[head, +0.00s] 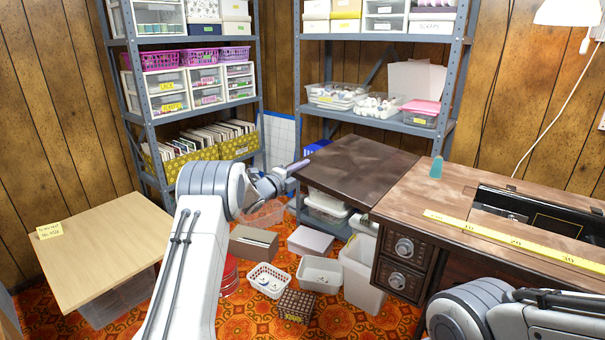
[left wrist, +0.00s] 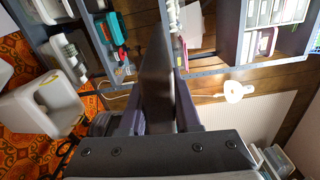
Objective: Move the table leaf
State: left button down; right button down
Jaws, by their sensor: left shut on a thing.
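The table leaf (head: 355,168) is a dark brown wooden panel. It stands out flat, roughly level, at the left end of the sewing table (head: 450,200). My left gripper (head: 293,166) is at the leaf's far left edge and shut on it. In the left wrist view the leaf (left wrist: 157,70) appears edge-on between the two fingers of the gripper (left wrist: 158,112). My right arm shows at the lower right of the head view, but its gripper is out of view.
A yellow measuring strip (head: 510,240) and a small teal object (head: 436,167) are on the tabletop. Bins, boxes and baskets (head: 268,280) crowd the floor under the leaf. A light wooden table (head: 100,250) stands at left. Loaded metal shelves (head: 380,125) stand behind.

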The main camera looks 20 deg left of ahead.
pick_arm(q)
jog(key=c, duration=0.6)
grip_release()
jog(key=shift+a, duration=0.1)
jog(key=p+v, duration=0.1)
jog(key=v, duration=0.9)
jog(key=shift+s, duration=0.25)
